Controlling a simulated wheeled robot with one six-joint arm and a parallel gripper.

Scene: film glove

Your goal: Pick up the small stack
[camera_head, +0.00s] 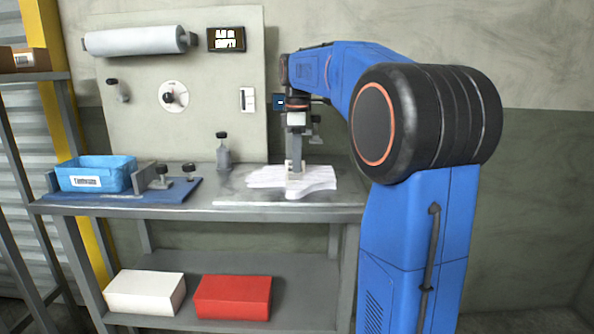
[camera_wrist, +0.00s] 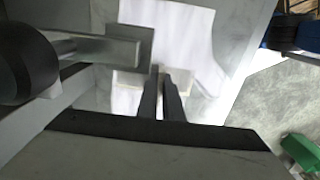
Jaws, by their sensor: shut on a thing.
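The small stack (camera_head: 264,177) is a flat pile of white sheets on the light plate at the right part of the workbench. It also shows in the wrist view (camera_wrist: 190,35), below the fingers. My gripper (camera_head: 294,172) points down over the middle of the stack. In the wrist view its two dark fingers (camera_wrist: 164,80) are close together at the sheets. They are shut on the stack. What lies exactly between the fingertips is too small to see.
The light plate (camera_head: 225,199) lies on the grey workbench (camera_head: 190,210). A blue bin (camera_head: 95,180) stands at the left on a blue mat (camera_head: 120,199). A dark-topped post (camera_head: 223,153) stands left of the stack. White (camera_head: 145,292) and red (camera_head: 233,297) boxes sit on the lower shelf.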

